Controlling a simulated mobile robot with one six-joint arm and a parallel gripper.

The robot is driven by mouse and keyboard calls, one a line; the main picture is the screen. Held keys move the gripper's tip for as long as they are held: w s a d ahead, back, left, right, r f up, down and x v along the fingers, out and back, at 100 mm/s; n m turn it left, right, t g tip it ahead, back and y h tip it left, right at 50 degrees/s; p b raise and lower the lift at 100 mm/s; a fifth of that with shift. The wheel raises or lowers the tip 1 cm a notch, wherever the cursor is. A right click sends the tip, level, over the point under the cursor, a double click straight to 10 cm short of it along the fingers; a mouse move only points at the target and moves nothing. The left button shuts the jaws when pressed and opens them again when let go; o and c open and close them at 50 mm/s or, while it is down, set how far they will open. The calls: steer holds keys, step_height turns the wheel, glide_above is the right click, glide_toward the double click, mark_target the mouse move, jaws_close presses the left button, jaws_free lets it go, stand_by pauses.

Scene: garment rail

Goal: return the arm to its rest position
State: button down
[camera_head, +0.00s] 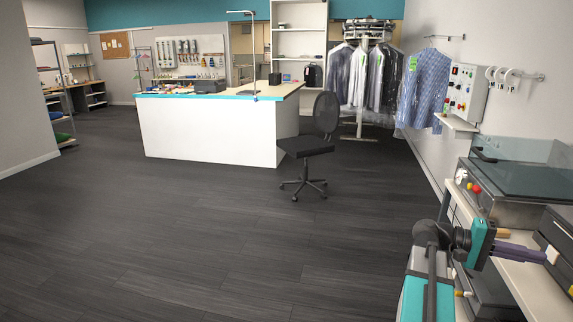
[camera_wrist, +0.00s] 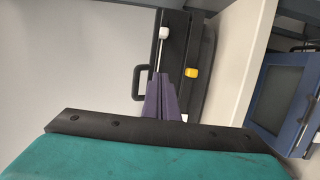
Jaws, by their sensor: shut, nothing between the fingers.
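My gripper (camera_head: 540,255) shows at the right of the head view. Its teal body faces right and its purple fingers point right over the worktop, towards a black device (camera_head: 562,232). In the wrist view, my gripper (camera_wrist: 160,78) has its purple fingers together with nothing between them. The black device (camera_wrist: 173,60) lies beyond the fingertips, with a white knob (camera_wrist: 163,33), a yellow knob (camera_wrist: 191,72) and a black handle (camera_wrist: 138,82). I cannot tell whether the fingers touch it. My arm is partly hidden at the head view's lower edge.
A pale worktop (camera_head: 535,285) runs along the right wall, close to my arm. A machine with a glass cover (camera_head: 525,178) stands behind it. An office chair (camera_head: 306,146), a white counter (camera_head: 210,130) and hanging garments (camera_head: 425,88) are farther off. The dark floor (camera_head: 200,230) is clear.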

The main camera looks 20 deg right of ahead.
steer(key=w+a+f+n+t+h, duration=0.2)
steer(key=w+a+f+n, duration=0.15)
steer(key=w+f, duration=0.35)
steer(key=w+a+f+n+t+y+p, duration=0.1)
steer(key=w+a+f+n+t, duration=0.3)
steer(key=a+f, duration=0.7)
steer(key=w+a+f+n+t+y+p, duration=0.1)
steer(key=w+a+f+n, duration=0.2)
steer(key=w+a+f, duration=0.85)
steer(key=s+a+f+n+y, duration=0.1)
steer(key=s+a+f+y, duration=0.1)
steer(key=s+a+f, duration=0.45)
steer(key=s+a+f+y, duration=0.2)
steer(key=s+a+f, duration=0.15)
steer(key=f, duration=0.65)
steer(key=s+a+f+n+y, duration=0.1)
steer(key=s+a+f+y, duration=0.1)
steer(key=s+a+f, duration=0.55)
steer(key=s+a+f+m+y, duration=0.1)
steer(key=a+f+y, duration=0.2)
steer(key=a, duration=0.4)
steer(key=s+a+f+m+y, duration=0.2)
steer(key=a+f, duration=0.3)
steer(key=a, duration=0.3)
steer(key=shift+s+f+t+y, duration=0.3)
steer(key=shift+f+y, duration=0.05)
steer(key=shift+y, duration=0.45)
